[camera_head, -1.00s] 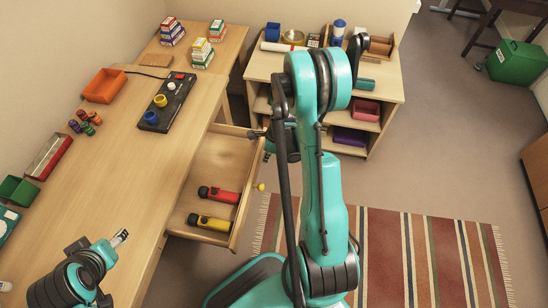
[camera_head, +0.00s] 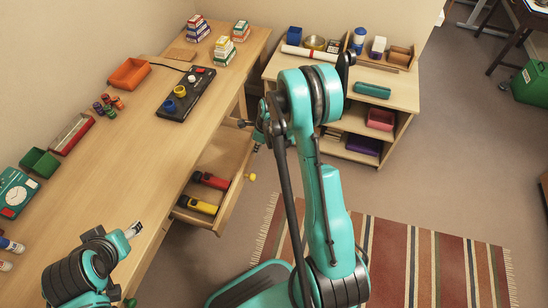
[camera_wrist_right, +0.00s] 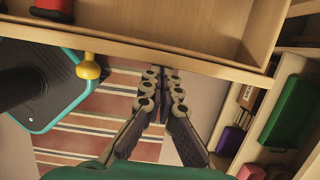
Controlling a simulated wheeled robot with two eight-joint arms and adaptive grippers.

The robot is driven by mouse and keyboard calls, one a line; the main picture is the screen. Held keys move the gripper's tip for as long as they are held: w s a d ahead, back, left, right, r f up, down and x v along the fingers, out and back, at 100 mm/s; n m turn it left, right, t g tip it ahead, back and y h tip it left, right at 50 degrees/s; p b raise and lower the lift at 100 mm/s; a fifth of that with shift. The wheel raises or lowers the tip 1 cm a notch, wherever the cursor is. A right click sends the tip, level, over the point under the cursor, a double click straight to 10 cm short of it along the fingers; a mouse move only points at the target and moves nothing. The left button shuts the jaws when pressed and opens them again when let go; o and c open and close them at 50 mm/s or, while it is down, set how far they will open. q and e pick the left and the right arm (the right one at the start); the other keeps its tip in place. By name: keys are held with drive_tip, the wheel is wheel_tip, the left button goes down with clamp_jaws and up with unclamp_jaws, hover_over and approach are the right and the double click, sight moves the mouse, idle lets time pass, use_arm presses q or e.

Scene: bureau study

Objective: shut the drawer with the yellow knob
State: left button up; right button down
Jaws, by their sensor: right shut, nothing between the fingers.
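The drawer (camera_head: 228,206) with the yellow knob (camera_head: 252,177) stands partly open under the desk's right edge. A red and a yellow flashlight lie inside. My right gripper (camera_head: 243,123) is at the far end of the drawer front, partly hidden by my own arm. In the right wrist view its closed fingertips (camera_wrist_right: 163,74) meet or nearly meet the outer side of the drawer front (camera_wrist_right: 205,66); contact is unclear. The knob (camera_wrist_right: 88,68) is left of the fingers there. My left gripper (camera_head: 133,229) is over the near desk; its jaw opening is unclear.
The desk (camera_head: 150,150) holds a black panel (camera_head: 186,95) with knobs, an orange tray (camera_head: 129,73) and a green box (camera_head: 40,163). A shelf unit (camera_head: 400,90) stands beyond my right arm. A striped rug (camera_head: 430,260) covers the floor at right.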

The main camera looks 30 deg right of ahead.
drive_tip(key=w+a, duration=0.3)
drive_tip(key=w, duration=0.1)
drive_tip(key=w+a, duration=0.7)
drive_tip(key=w, duration=0.1)
drive_tip(key=shift+w+a+f+b, duration=0.1)
drive_tip(key=shift+w+a+b, duration=0.05)
drive_tip(key=shift+b, duration=0.2)
